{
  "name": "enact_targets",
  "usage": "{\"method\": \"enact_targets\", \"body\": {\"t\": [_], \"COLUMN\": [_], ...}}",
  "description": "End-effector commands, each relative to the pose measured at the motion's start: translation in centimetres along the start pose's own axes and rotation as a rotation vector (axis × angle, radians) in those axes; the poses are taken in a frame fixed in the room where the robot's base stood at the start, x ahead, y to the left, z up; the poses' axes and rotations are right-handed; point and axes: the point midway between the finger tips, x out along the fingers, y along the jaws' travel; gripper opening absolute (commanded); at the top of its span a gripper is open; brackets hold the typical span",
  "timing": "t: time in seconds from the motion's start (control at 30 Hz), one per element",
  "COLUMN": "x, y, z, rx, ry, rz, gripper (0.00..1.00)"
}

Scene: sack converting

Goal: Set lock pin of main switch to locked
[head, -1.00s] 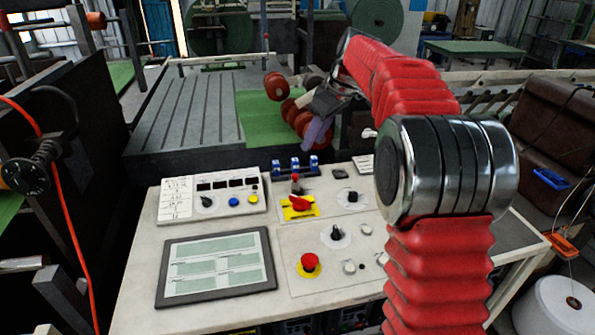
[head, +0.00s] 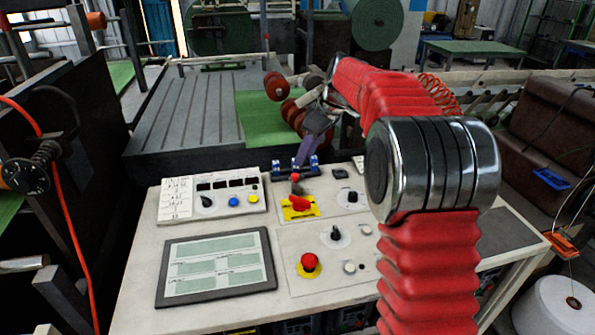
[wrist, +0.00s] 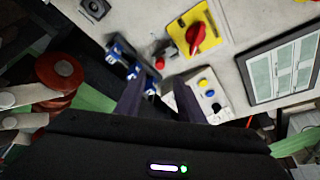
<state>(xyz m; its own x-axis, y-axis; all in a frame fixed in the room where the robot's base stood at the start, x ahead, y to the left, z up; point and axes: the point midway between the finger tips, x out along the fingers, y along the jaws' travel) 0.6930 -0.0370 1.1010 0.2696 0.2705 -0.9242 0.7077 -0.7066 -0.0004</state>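The main switch (head: 298,205) is a red rotary handle on a yellow plate on the console. It also shows in the wrist view (wrist: 197,35), at the top. A small red-topped pin (head: 295,178), apparently the lock pin, stands just behind the yellow plate. In the wrist view its red top (wrist: 160,62) lies just beyond the gap between my fingers. My gripper (head: 304,166) points down behind and slightly right of the pin. Its two purple fingers (wrist: 156,88) are spread with a gap and hold nothing visible. I cannot tell whether they touch the pin.
A row of blue-and-white parts (head: 277,167) stands at the console's back edge, close to my fingers. A display panel (head: 215,268), a red emergency button (head: 309,262) and a button box (head: 213,195) occupy the console. Red rollers (head: 276,88) stand behind.

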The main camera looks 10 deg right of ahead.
Motion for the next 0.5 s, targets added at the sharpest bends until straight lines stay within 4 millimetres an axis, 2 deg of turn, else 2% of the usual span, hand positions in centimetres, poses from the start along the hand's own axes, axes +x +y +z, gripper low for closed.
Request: {"method": "enact_targets", "body": {"t": [0.3, 0.5], "x": [5.1, 7.4], "y": [-0.1, 0.0], "z": [0.0, 0.0], "rx": [0.001, 0.001], "ry": [-0.001, 0.000], "rz": [-0.003, -0.001], "gripper": [0.35, 0.35]}}
